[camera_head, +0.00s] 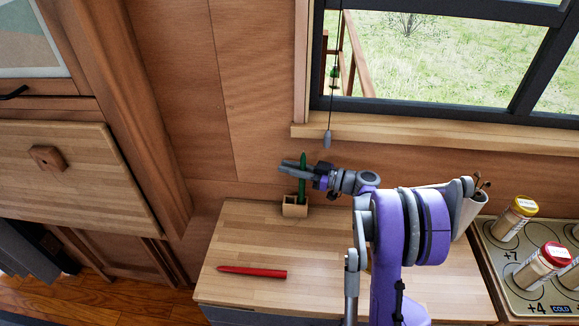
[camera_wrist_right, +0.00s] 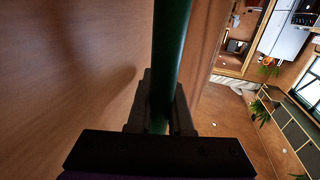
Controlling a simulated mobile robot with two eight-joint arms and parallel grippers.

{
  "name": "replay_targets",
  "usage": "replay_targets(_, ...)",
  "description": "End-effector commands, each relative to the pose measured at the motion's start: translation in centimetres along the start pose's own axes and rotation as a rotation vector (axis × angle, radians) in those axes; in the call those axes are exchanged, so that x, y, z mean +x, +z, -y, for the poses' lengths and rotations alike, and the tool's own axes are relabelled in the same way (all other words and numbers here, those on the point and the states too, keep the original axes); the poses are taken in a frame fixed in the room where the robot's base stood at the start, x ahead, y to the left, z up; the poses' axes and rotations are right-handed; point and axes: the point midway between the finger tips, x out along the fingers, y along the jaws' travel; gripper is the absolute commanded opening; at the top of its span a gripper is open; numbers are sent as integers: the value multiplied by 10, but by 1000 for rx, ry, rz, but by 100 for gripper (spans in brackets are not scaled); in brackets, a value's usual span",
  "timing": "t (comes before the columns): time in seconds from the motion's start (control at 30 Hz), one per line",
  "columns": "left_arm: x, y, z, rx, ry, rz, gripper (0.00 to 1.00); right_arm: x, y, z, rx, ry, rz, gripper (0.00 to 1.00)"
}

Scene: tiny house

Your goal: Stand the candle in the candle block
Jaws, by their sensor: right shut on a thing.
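A green candle (camera_head: 303,180) is held upright by my right gripper (camera_head: 297,171), which is shut on it. In the right wrist view the candle (camera_wrist_right: 169,60) runs between the two fingers (camera_wrist_right: 160,115). The candle block (camera_head: 294,208), a small wooden block, stands at the back of the wooden counter. The candle's lower part meets the block's top opening in the head view; how deep it sits I cannot tell. A red candle (camera_head: 252,271) lies on the counter's front left. My left gripper is not in view.
A grey cord weight (camera_head: 327,139) hangs above, near the window sill. Several jars (camera_head: 514,219) stand on a stove-like panel at right. A pale holder (camera_head: 470,210) is behind my arm.

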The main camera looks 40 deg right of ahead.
Motion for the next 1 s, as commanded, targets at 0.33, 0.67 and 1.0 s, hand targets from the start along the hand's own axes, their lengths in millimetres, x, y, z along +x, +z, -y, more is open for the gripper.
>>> replay_targets(0.33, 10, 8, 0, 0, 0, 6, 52, 0, 16, 0, 0, 0, 0, 0)
replay_targets(0.67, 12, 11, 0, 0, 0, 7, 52, 0, 20, 0, 0, 0, 0, 0)
replay_targets(1.0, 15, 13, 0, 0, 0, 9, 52, 0, 24, 0, 0, 0, 0, 0)
